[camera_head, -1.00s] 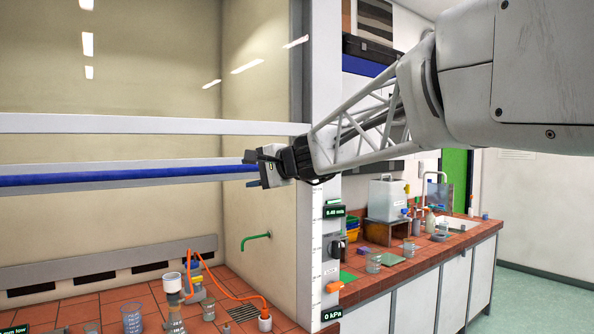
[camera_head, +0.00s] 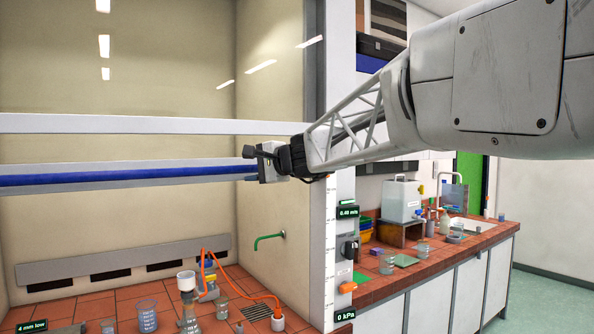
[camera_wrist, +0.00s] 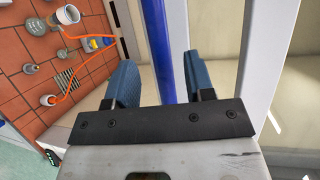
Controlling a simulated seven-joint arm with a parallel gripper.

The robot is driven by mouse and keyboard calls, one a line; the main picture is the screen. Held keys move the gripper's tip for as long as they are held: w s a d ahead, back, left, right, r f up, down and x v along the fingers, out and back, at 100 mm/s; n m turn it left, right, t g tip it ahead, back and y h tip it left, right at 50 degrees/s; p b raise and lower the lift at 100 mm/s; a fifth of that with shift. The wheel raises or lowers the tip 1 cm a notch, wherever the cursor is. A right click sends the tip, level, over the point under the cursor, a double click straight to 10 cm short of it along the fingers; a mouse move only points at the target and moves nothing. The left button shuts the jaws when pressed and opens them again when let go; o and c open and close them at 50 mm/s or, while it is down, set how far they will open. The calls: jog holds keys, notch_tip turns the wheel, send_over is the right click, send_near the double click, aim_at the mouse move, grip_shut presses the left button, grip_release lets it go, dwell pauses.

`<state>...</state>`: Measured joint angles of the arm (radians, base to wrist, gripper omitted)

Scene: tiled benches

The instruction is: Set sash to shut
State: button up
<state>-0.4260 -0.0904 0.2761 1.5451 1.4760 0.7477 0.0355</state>
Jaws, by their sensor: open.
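The sash of the fume hood stands raised, with a white bar (camera_head: 120,125) above and a grey lower rail (camera_head: 60,167) with a blue handle strip (camera_head: 110,174) along it. The blue strip also shows in the wrist view (camera_wrist: 158,45), running between my two blue fingers. My gripper (camera_head: 250,165) is at the right end of the lower rail. In the wrist view my gripper (camera_wrist: 158,80) is open, with a finger on each side of the blue strip and gaps visible. Whether either finger touches it I cannot tell.
A scale post (camera_head: 331,250) stands at the right. A side bench (camera_head: 410,275) with bottles and beakers lies beyond.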

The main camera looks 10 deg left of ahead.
aim_at(242, 169)
jog(key=shift+x, duration=2.55)
jog(key=shift+c, duration=0.2)
grip_shut()
